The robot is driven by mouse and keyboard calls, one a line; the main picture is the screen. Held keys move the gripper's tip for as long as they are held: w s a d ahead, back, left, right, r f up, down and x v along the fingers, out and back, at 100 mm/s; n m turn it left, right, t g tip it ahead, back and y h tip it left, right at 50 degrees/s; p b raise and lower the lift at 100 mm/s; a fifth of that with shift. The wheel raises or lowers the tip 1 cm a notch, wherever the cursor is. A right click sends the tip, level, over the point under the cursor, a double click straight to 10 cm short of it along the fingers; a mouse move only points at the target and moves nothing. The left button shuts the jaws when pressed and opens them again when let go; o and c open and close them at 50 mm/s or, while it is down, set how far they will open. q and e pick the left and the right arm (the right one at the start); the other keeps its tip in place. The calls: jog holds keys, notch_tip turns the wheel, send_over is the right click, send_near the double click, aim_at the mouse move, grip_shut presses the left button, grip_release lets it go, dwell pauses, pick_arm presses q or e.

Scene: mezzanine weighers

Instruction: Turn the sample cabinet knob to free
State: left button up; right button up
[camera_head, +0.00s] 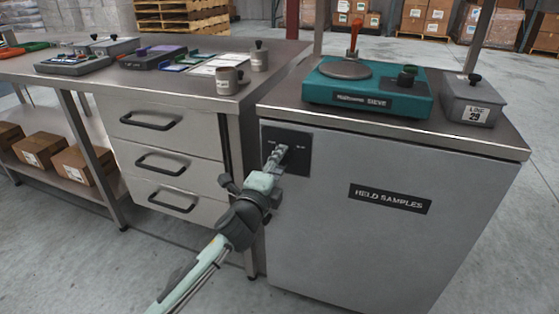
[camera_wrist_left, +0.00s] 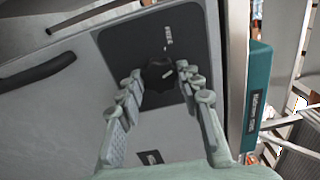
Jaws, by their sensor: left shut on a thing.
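The sample cabinet (camera_head: 390,240) is a grey box with a black "HELD SAMPLES" label on its front. A dark plate (camera_head: 298,146) with small white markings sits at the front's upper left. My left gripper (camera_head: 279,155) is at this plate and hides the knob in the head view. In the left wrist view the black knob (camera_wrist_left: 158,74) stands on the dark plate (camera_wrist_left: 195,30), between the fingertips of my left gripper (camera_wrist_left: 159,79), which is shut on it. My right gripper is not in view.
At left, a bench with drawers (camera_head: 165,135) holds a cup (camera_head: 229,80) and several devices. Boxes (camera_head: 40,142) lie on its lower shelf. Floor in front is clear.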

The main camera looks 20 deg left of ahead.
pick_arm(q)
jog(key=n+p, duration=0.2)
jog(key=n, duration=0.5)
jog(key=shift+n, duration=0.4)
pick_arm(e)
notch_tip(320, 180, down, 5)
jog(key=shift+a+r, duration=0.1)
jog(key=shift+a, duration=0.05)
pick_arm(q)
jog(key=o, duration=0.9)
jog(key=shift+o, duration=1.3)
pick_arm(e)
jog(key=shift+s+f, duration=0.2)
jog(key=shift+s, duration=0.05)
